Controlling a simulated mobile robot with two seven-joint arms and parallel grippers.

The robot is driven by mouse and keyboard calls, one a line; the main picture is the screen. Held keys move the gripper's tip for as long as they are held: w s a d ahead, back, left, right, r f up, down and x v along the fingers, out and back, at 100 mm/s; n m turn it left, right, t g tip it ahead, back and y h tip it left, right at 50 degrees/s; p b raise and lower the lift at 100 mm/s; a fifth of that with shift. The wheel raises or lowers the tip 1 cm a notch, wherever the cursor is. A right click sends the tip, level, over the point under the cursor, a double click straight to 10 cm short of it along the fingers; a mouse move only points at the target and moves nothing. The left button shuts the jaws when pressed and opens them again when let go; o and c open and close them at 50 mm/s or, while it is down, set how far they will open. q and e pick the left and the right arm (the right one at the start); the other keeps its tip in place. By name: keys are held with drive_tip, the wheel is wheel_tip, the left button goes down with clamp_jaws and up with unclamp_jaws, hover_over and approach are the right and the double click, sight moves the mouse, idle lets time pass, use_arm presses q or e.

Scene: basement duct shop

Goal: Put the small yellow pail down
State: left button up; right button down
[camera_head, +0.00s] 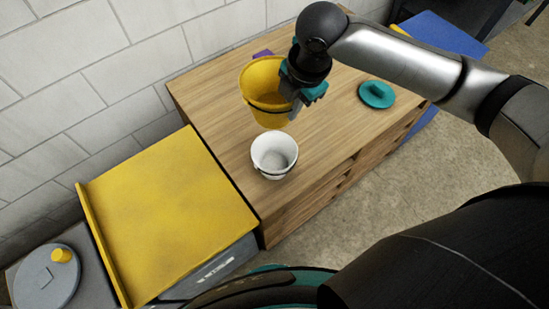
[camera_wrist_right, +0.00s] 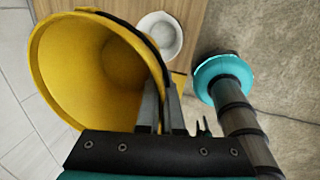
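The small yellow pail (camera_head: 262,82) is held above the wooden cabinet top, behind a white pail in the head view. My right gripper (camera_head: 295,106) is shut on the right side of its rim. In the right wrist view the yellow pail (camera_wrist_right: 75,75) fills the left side with its open mouth toward the camera, and looks empty. The two fingers of the right gripper (camera_wrist_right: 161,108) pinch its wall there. The pail appears clear of the surface, but the exact gap is hard to judge. My left gripper is not in view.
The white pail (camera_head: 275,155) stands near the wooden cabinet's (camera_head: 225,115) front left corner. A teal round object (camera_head: 377,94) lies to the right. A purple item (camera_head: 262,54) shows partly behind the yellow pail. A yellow-topped unit (camera_head: 165,210) stands left. Bare wood shows between white pail and teal object.

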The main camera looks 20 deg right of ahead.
drive_tip(key=s+b+x, duration=0.1)
drive_tip(key=x, duration=0.5)
drive_tip(key=s+d+b+x, duration=0.1)
drive_tip(key=b+x, duration=0.1)
drive_tip(key=x, duration=0.4)
drive_tip(key=s+b+x, duration=0.1)
drive_tip(key=x, duration=0.5)
drive_tip(key=shift+s+d+f+b, duration=0.25)
drive_tip(key=shift+f+b, duration=0.15)
drive_tip(key=shift+f, duration=0.2)
drive_tip(key=shift+f, duration=0.55)
drive_tip(key=c, duration=1.1)
unclamp_jaws()
